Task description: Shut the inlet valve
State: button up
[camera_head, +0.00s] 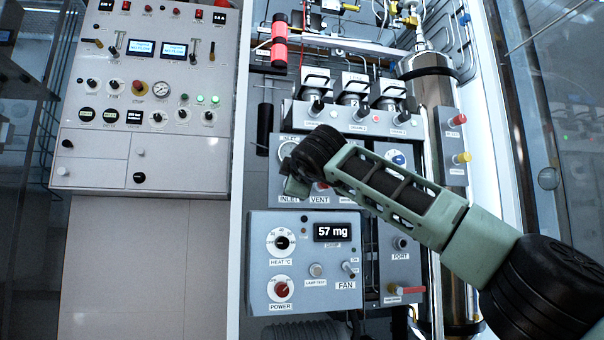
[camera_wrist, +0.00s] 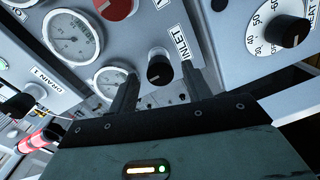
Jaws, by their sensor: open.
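The inlet valve is a black knob (camera_wrist: 160,68) on a grey panel, beside the label INLET (camera_wrist: 182,42) in the wrist view. My gripper (camera_wrist: 159,74) is open, with one finger on each side of the knob in that picture. The fingers hold nothing, and I cannot tell whether they touch the knob. In the head view my gripper (camera_head: 296,186) is at the panel just above the INLET label (camera_head: 289,198), and the arm hides the knob. The pointer position of the knob is not clear.
A red vent knob (camera_wrist: 116,7) is close beside the inlet knob. Round gauges (camera_wrist: 71,38) sit on the same panel. A box with a 57 mg display (camera_head: 334,232) and heat knob (camera_head: 281,242) stands out below. Drain toggles (camera_head: 318,106) are above.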

jog(key=b+v, duration=0.1)
jog(key=v, duration=1.5)
jog(key=shift+s, duration=0.4)
